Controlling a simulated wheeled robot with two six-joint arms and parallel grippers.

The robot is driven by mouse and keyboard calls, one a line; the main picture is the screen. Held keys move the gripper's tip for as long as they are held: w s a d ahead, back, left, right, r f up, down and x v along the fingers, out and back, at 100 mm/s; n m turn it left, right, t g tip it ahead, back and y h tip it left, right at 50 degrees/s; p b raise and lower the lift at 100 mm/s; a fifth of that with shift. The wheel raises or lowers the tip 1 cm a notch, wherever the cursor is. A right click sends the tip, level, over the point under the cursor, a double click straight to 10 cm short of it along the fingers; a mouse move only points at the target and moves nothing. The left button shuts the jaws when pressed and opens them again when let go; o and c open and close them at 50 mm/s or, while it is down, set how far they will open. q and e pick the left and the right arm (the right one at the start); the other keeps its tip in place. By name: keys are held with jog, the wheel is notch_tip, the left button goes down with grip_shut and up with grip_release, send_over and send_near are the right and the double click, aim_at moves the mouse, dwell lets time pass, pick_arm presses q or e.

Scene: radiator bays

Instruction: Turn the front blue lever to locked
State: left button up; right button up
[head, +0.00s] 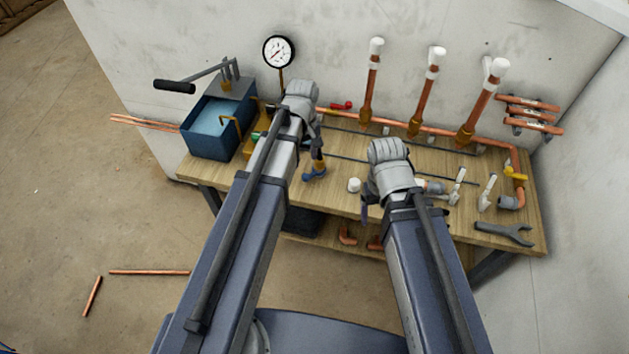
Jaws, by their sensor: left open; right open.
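A blue lever (314,175) sits low on a brass valve at the front left of the wooden bench (335,196). It lies roughly level, its handle toward the front. My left gripper (316,136) is above and behind the lever, seen mostly from behind its wrist, with its fingertips largely hidden. It appears empty, and I see a gap between it and the blue lever in the picture. My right gripper (367,207) hangs over the front middle of the bench, its fingers mostly hidden by its wrist and arm. It holds nothing that I can see.
A red lever (341,105) is at the back and a yellow lever (515,173) at the right. A blue water tank (207,140) with a pump handle stands left. Copper risers (370,90) line the back wall.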

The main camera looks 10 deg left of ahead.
aim_at(305, 175)
pick_arm(q)
jog(key=shift+f+b, duration=4)
grip_shut()
